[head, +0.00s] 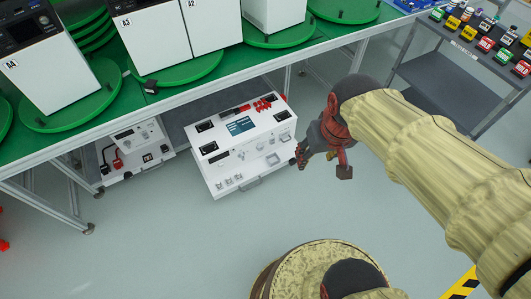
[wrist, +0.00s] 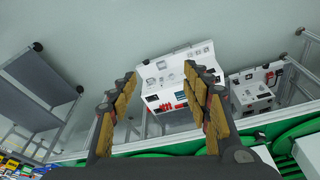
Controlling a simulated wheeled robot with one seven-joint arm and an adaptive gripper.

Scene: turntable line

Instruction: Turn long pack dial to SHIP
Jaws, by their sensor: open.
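A white control unit (head: 222,170) with a dark display, red connectors and several small knobs and switches stands on the floor at the front of the bench. Its lettering is too small to read, so I cannot tell which knob is the long pack dial or where it points. My gripper (head: 322,165) is open and empty, to the right of the unit in the head view and apart from it. In the wrist view, my gripper (wrist: 160,78) has its two tan-padded fingers spread, with the white unit (wrist: 150,72) beyond them, partly hidden by the right finger.
A second, smaller white unit (head: 132,138) with red parts stands left under the bench. Green turntables (head: 105,92) with white machines sit on the bench top. A grey cart (head: 450,90) with small coloured containers stands at the right.

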